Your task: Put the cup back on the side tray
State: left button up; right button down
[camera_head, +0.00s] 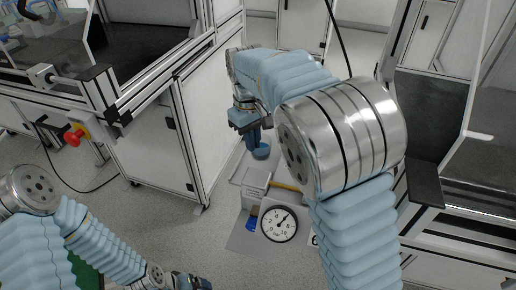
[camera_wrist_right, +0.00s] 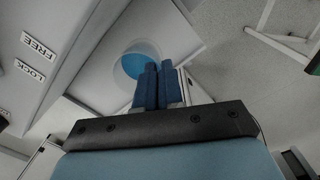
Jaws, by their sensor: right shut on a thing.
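A small blue cup (camera_head: 262,153) hangs at the fingertips of my right gripper (camera_head: 253,138) in the head view. In the right wrist view the cup (camera_wrist_right: 141,62) looks round and translucent with a blue inside. The two blue fingers of my right gripper (camera_wrist_right: 160,84) are close together and shut on its near wall. A pale flat tray-like surface (camera_wrist_right: 185,32) lies beneath the cup there; I cannot tell whether the cup touches it. My left gripper (camera_head: 190,282) is at the bottom edge of the head view, partly cut off, with its fingers unclear.
A white cabinet (camera_head: 155,150) with a red knob (camera_head: 73,137) stands at the left. A round dial gauge (camera_head: 279,224) sits below the cup in the picture. FREE and LOCK labels (camera_wrist_right: 34,52) show at the left of the wrist view. Grey floor lies between the benches.

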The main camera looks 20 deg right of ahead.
aim_at(253, 155)
jog(key=shift+f, duration=2.65)
jog(key=c, duration=1.3)
grip_release()
jog(key=shift+f, duration=0.1)
jog(key=r, duration=1.2)
jog(key=shift+w+a+r, duration=0.1)
jog(key=shift+a+r, duration=0.05)
jog(key=shift+a, duration=0.15)
